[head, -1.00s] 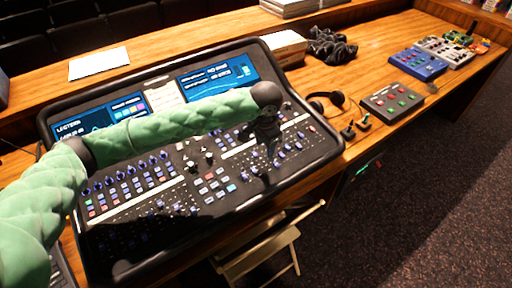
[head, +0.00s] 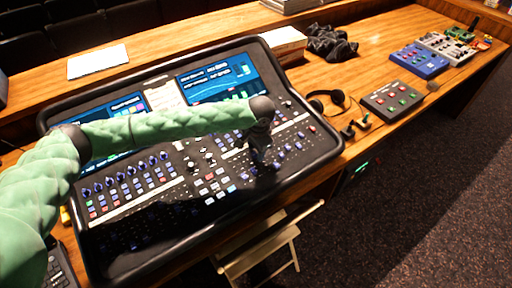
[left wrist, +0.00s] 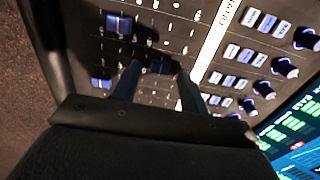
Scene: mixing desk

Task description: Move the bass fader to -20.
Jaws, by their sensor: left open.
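The black mixing desk (head: 190,215) stands on the wooden counter, with rows of knobs, buttons and faders. My left gripper (head: 264,165) is low over the right part of its panel. In the left wrist view my left gripper (left wrist: 158,80) has its two fingers apart, with a blue fader cap (left wrist: 160,67) showing between or just beyond their tips. I cannot tell whether they touch it. Other blue fader caps (left wrist: 118,22) stand to the left. The bass label is not readable, so I cannot tell which fader is bass. My right gripper is not in view.
The desk's lit screens (head: 218,78) are along its far side. A headset (head: 330,100) and a small button box (head: 391,99) lie to the right. A folding chair (head: 262,250) stands in front. Knobs (left wrist: 285,67) are right of the fingers.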

